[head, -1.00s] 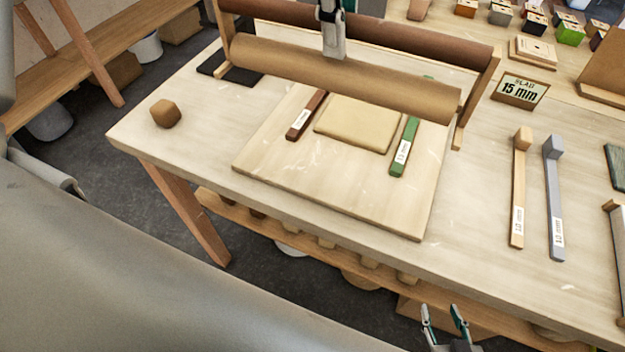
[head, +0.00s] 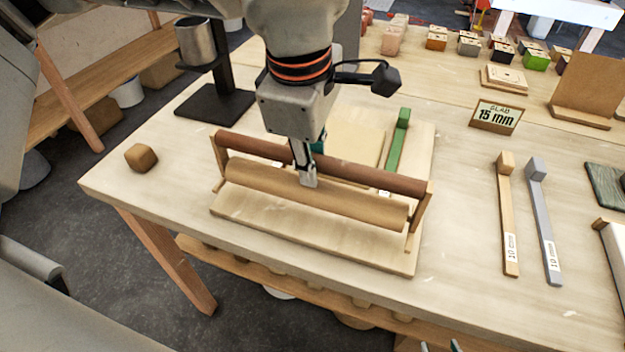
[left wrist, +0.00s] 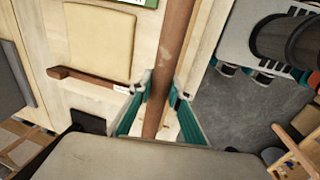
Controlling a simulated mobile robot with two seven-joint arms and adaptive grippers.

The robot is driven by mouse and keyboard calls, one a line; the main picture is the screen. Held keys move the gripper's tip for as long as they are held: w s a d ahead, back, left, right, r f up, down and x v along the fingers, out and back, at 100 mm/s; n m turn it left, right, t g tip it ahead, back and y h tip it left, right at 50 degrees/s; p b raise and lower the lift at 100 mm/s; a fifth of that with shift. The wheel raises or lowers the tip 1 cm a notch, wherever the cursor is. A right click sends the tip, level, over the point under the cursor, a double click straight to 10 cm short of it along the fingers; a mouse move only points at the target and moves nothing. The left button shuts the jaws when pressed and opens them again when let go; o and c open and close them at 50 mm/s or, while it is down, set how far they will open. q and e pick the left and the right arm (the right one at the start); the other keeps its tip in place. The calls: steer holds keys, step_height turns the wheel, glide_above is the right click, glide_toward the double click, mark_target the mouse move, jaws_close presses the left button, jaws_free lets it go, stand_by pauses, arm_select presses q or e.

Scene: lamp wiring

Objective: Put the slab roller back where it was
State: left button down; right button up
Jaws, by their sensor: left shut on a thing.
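The slab roller is a wooden frame with a tan roller (head: 350,203) and a dark red-brown bar (head: 375,178). It is over the front part of the pale board (head: 380,252); I cannot tell whether it touches. My left gripper (head: 306,180) is shut on the dark bar near its middle, and the bar (left wrist: 176,50) runs between its fingers in the left wrist view. Behind the roller lie a tan clay slab (head: 355,142) and a green strip (head: 397,140). A brown strip (left wrist: 90,80) shows beside the slab. My right gripper (head: 440,346) barely shows at the bottom edge, its tips apart.
A brown block (head: 141,157) sits on the table's left end. A dark stand with a metal cup (head: 195,42) is at the back left. Right of the board are a tan strip (head: 508,215), a grey strip (head: 543,220) and a "15 mm" sign (head: 495,116).

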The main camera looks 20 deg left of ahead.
arm_select(q)
steer(key=shift+f, duration=2.15)
arm_select(e)
steer(key=shift+s+f, duration=0.1)
steer(key=shift+f, duration=0.2)
arm_select(q)
steer(key=shift+f+b, duration=0.15)
steer(key=shift+b, duration=0.15)
steer(key=c, duration=1.9)
jaws_free()
arm_select(e)
steer(key=shift+s+f, duration=0.2)
steer(key=shift+s, duration=0.1)
steer(key=shift+w+r, duration=0.1)
